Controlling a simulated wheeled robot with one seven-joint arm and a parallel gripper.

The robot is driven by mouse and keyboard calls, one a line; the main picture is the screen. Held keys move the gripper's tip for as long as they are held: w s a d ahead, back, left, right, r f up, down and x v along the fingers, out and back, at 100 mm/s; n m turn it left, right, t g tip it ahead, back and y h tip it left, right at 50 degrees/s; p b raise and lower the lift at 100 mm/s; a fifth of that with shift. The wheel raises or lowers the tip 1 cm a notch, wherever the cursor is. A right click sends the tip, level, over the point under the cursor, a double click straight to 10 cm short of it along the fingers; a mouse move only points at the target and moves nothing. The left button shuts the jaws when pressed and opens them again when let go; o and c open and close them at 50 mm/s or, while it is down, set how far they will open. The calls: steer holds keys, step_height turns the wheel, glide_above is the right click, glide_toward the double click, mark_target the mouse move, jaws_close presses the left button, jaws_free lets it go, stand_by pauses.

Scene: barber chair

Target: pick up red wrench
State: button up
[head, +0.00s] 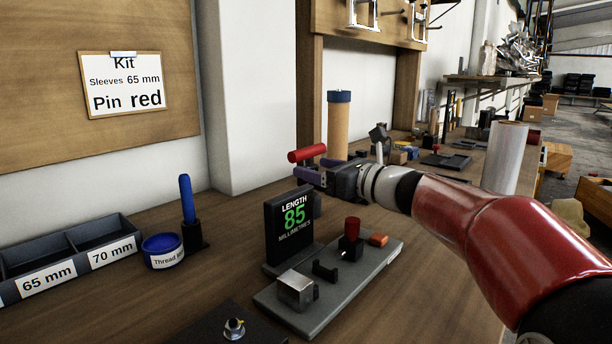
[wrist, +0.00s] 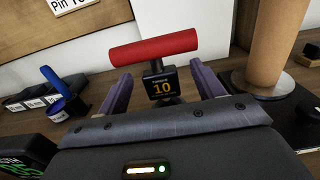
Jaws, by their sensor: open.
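The red wrench is a T-shaped tool with a red bar handle (wrist: 153,47) and a small dark display reading 10. In the wrist view its handle lies across, just beyond the fingertips, and its display sits between them. In the head view the red handle (head: 307,153) shows just above my gripper (head: 316,170). My gripper has purple fingers and also shows in the wrist view (wrist: 160,82); it is open, one finger on each side of the wrench's neck. I cannot tell whether they touch it. The wrench's lower end is hidden.
A LENGTH 85 display (head: 290,228) stands below my gripper, behind a grey fixture (head: 325,290). A tan cylinder (head: 338,128) stands close behind. A blue-handled tool (head: 188,200), a blue thread pot (head: 162,250) and labelled bins (head: 70,250) are at left.

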mark_target(311, 166)
steer(key=shift+x, duration=1.5)
steer(key=shift+c, duration=0.5)
steer(key=c, duration=1.2)
steer(key=shift+c, duration=0.3)
steer(key=shift+r, duration=0.15)
